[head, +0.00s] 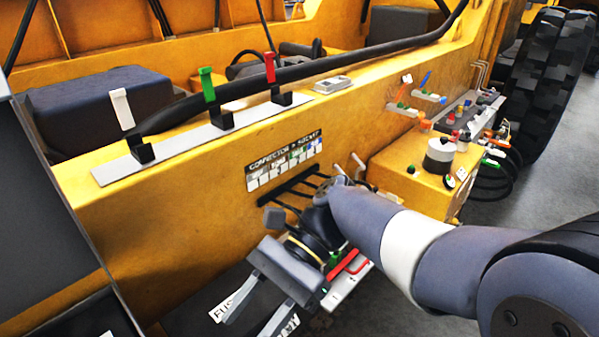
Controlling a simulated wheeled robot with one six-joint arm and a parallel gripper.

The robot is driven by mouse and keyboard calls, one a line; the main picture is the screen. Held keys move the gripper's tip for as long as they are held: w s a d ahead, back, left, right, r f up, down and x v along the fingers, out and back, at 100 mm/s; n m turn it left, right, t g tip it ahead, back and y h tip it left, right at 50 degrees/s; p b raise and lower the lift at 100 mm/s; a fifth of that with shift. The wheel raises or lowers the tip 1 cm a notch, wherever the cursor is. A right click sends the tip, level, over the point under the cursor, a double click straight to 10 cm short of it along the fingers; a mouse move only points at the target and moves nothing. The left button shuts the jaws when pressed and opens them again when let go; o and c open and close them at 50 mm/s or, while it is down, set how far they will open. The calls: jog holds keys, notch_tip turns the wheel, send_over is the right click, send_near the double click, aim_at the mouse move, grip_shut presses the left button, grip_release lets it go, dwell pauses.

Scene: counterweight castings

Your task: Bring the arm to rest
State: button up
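My arm (405,250) reaches in from the right edge and bends down at its wrist in front of the yellow machine wall. My gripper (249,323) points down and to the left. Its two grey fingers are spread apart, with nothing visible between them. It is over a dark surface (190,308) with white labels, one partly reading "FUS". I cannot tell whether the fingertips touch that surface.
The yellow wall (130,215) carries a "connector > socket" chart (284,164). A rack (190,140) on its ledge holds white, green and red handled pieces. A yellow box (415,165) with knobs and cables stands right. A large tyre (545,85) is behind it. Grey floor (560,165) is open at right.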

jog(key=x, duration=0.8)
jog(key=shift+p, duration=0.35)
